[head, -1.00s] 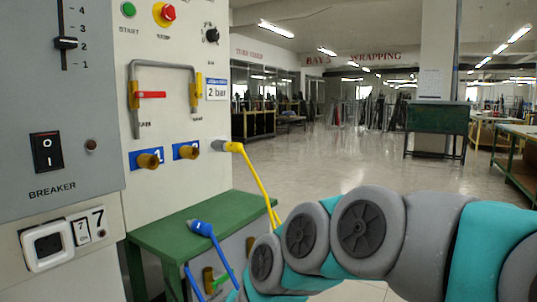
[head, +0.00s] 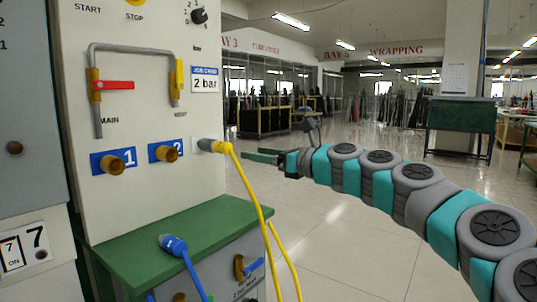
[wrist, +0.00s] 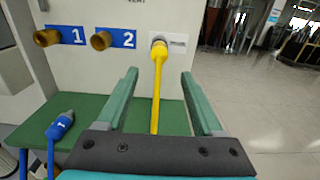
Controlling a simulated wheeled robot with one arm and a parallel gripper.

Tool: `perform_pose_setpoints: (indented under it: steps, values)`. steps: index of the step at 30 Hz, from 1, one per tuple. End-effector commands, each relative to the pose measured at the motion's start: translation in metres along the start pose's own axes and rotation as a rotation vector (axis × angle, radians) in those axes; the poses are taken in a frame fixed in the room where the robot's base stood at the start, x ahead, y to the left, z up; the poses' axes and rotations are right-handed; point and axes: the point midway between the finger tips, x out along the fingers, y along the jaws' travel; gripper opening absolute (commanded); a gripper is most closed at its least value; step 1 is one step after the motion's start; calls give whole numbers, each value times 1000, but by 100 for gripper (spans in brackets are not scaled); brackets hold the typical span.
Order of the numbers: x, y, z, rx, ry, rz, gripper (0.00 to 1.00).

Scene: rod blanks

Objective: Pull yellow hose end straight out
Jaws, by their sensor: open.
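The yellow hose end (head: 219,147) sits in a grey port on the right side of the white panel, and its yellow hose hangs down over the green shelf's right end. In the wrist view the yellow hose end (wrist: 159,52) is ahead of my gripper, roughly between the lines of its two jaws. My gripper (head: 262,155) is open and empty, to the right of the hose end and apart from it. In the wrist view my gripper's green jaws (wrist: 158,75) are spread wide, with the hose passing down the gap in the picture.
Brass ports marked 1 (head: 113,165) and 2 (head: 166,153) are left of the hose end. A blue hose end (head: 172,244) lies on the green shelf (head: 215,212) below. A red-handled valve (head: 114,85) is above. The floor to the right is open.

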Motion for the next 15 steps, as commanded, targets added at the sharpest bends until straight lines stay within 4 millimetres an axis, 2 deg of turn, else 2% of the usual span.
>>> perform_pose_setpoints:
  steps: [5,15]
  values:
    - [9,-1,-2,4,-1,0,68]
    - [46,1,-3,0,1,2,68]
